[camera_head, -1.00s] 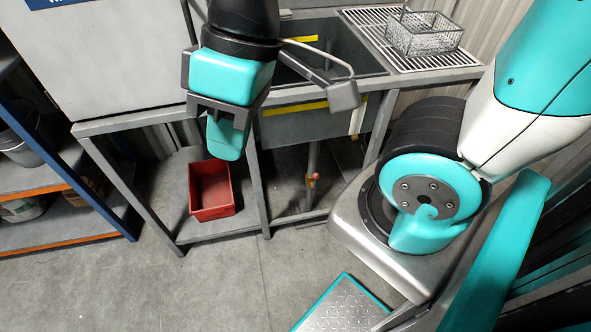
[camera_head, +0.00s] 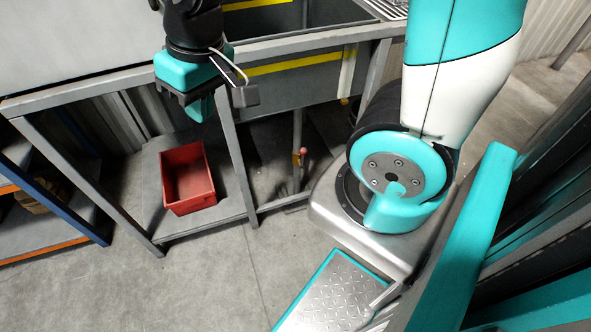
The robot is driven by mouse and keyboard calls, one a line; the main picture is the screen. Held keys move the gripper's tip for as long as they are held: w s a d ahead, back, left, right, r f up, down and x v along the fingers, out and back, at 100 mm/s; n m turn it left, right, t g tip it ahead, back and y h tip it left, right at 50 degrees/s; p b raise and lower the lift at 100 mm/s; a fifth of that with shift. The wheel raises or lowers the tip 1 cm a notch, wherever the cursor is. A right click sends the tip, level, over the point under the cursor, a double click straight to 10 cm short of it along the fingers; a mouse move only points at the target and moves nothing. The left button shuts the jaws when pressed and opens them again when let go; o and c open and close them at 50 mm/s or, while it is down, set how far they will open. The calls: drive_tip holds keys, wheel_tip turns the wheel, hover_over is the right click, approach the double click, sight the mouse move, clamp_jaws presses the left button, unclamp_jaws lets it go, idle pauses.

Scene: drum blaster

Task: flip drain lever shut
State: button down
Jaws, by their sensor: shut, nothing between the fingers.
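The drain lever (camera_head: 303,151) is a small piece with a red tip and a yellowish part, on the drain pipe (camera_head: 297,128) below the sink. It is too small to tell which way it is turned. My gripper (camera_head: 203,110) hangs with its fingers pointing down in front of the bench's front rail, left of the lever and apart from it. Its teal fingers are together and hold nothing. The sink basin (camera_head: 318,93) with yellow stripes stands behind and above the lever.
A red bin (camera_head: 188,180) stands on the low shelf left of the lever. A bench leg (camera_head: 236,155) rises between bin and lever. My base and arm fill the right side. The floor (camera_head: 215,285) in front is clear. A blue rack (camera_head: 60,195) stands at the left.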

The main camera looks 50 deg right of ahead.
drive_tip(key=w+d+f+m+h+b, duration=0.2)
drive_tip(key=d+f+b, duration=0.6)
drive_tip(key=f, duration=0.6)
drive_tip(key=w+d+f+m+h+b, duration=0.2)
drive_tip(key=d+f+b, duration=0.6)
drive_tip(key=f, duration=0.6)
drive_tip(key=w+d+f+m+h+b, duration=0.3)
drive_tip(key=d+f+b, duration=0.6)
drive_tip(key=f, duration=0.4)
drive_tip(key=shift+w+f+h, duration=0.4)
drive_tip(key=shift+w+h, duration=0.4)
drive_tip(key=shift+h, duration=0.3)
drive_tip(key=d+f+b, duration=0.6)
drive_tip(key=d+f, duration=0.1)
drive_tip(key=d, duration=0.2)
drive_tip(key=shift+w+d+f+b, duration=0.15)
drive_tip(key=shift+d+f+b, duration=0.1)
drive_tip(key=shift+b, duration=0.15)
drive_tip(key=shift+r+p, duration=0.2)
drive_tip(key=shift+p, duration=0.1)
